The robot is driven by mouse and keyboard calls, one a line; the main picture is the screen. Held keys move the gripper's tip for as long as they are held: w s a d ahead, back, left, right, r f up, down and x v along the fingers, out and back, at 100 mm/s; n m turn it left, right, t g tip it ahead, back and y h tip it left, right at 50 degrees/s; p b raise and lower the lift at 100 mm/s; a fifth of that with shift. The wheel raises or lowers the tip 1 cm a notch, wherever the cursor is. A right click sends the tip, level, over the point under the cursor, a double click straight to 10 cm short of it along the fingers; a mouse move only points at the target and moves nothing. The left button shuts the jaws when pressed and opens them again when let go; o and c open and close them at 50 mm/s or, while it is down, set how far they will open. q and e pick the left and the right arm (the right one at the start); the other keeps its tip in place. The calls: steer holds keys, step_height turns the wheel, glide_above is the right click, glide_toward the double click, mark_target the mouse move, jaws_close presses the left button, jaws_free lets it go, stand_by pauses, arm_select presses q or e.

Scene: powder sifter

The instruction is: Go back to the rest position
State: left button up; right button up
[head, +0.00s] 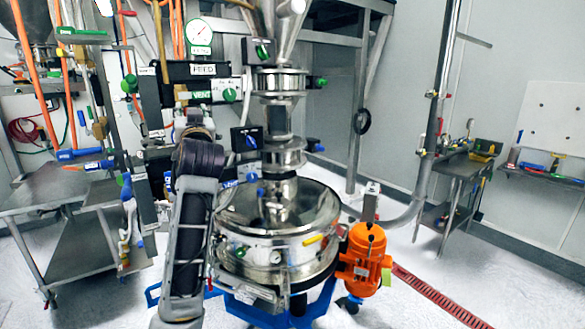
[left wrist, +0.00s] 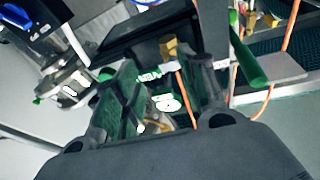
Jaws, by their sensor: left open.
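In the left wrist view the two fingers of my left gripper (left wrist: 163,98) stand apart. A panel with upside-down lettering and a white oval tag shows between and beyond them. I see nothing held, and contact with the panel cannot be told. My right gripper is in neither view.
The steel sifter (head: 275,235) stands on a blue base with an orange motor (head: 365,262) at its right. Metal tables stand at left (head: 45,188) and right (head: 462,167). A red slotted strip (head: 440,297) lies on the floor. Hoses and valves crowd the left side.

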arm_select(q)
steer(key=s+f+m+g+h, duration=0.2)
steer(key=s+f+g+h, duration=0.15)
steer(key=f, duration=1.55)
steer(key=s+f+m+g+h, duration=0.1)
steer(key=s+f+g+h, duration=0.3)
steer(key=f, duration=1.5)
steer(key=s+d+f+m+g+h, duration=0.15)
steer(key=s+f+g, duration=0.25)
steer(key=s+f, duration=0.9)
steer(key=s+d+f+m+g, duration=0.15)
steer(key=s+f+g, duration=0.25)
steer(key=s+f, duration=0.9)
steer(key=s+f+g, duration=0.1)
steer(key=s+f, duration=0.3)
steer(key=f, duration=1.1)
steer(key=s+f, duration=0.3)
steer(key=f, duration=1.1)
steer(key=s+a+f, duration=0.1)
steer(key=s+f, duration=0.9)
steer(key=s, duration=0.1)
steer(key=s+a+f+g, duration=0.1)
steer(key=s+a+f, duration=0.1)
steer(key=s+f, duration=0.7)
steer(key=shift+s+a+f, duration=0.3)
steer(key=shift+s+f, duration=0.1)
steer(key=shift+s, duration=0.65)
